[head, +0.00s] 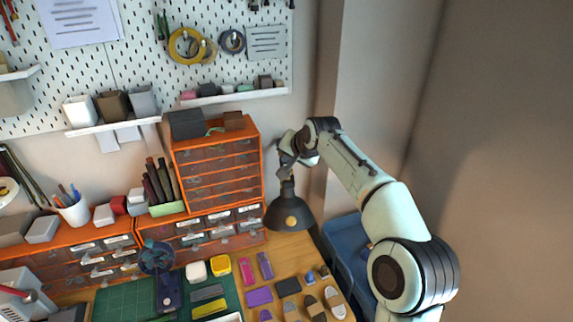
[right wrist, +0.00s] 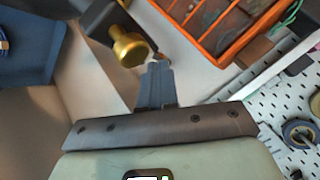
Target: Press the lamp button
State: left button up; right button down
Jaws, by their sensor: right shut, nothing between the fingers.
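The lamp has a dark shade (head: 287,211) at the right end of the desk, beside the orange drawers. A round gold piece (head: 291,222) shows on the shade. In the right wrist view a gold knob (right wrist: 130,48), which looks like the lamp button, sits on a dark part. My right gripper (head: 286,172) is just above the shade, pointing down; I cannot tell in the head view whether it touches. In the right wrist view its fingers (right wrist: 157,68) are shut and empty, with the knob just up and left of the tips. My left gripper is not in view.
An orange drawer cabinet (head: 218,170) stands close left of the lamp. A pegboard (head: 140,40) with shelves and tape rolls is behind. The wooden desk holds a green mat (head: 120,300), a small blue fan (head: 158,258) and several small pieces. A blue chair (head: 345,245) is at right.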

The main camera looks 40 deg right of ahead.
jog(key=shift+r, duration=0.25)
jog(key=shift+w+f, duration=0.1)
jog(key=shift+w, duration=0.05)
